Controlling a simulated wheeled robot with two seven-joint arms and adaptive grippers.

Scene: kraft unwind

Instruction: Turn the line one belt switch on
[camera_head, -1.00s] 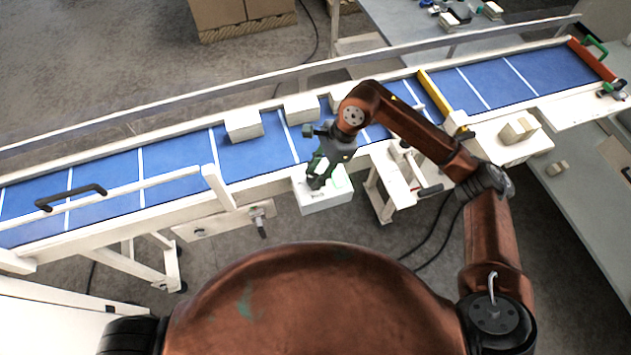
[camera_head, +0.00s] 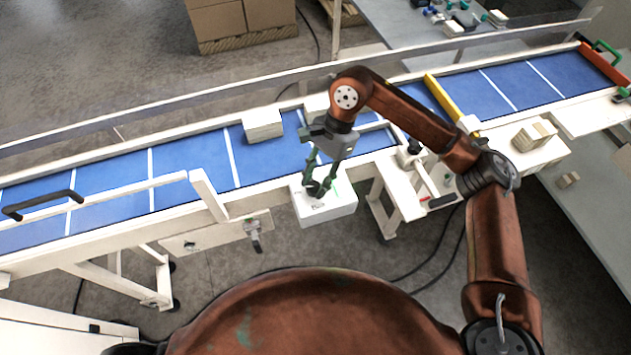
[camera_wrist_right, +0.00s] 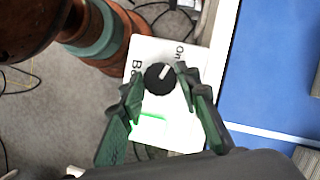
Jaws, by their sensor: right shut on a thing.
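A white switch box (camera_head: 335,207) hangs at the near side of the blue conveyor. The right wrist view shows its white face (camera_wrist_right: 150,55) with a round black knob (camera_wrist_right: 158,80), printed "On" near the top right and partly hidden lettering. The knob's white mark points up and right, toward "On". A green light (camera_wrist_right: 150,117) glows on the face. My right gripper (camera_head: 317,186) reaches down to the box, its green fingers (camera_wrist_right: 158,83) shut on the knob from both sides. My left gripper is out of view.
White cartons (camera_head: 262,124) sit on the blue belt (camera_head: 185,165). A white rail post (camera_head: 208,195) stands left of the box. A yellow bar (camera_head: 452,103) crosses the belt at right. A white side stand (camera_head: 405,185) is just right of the box.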

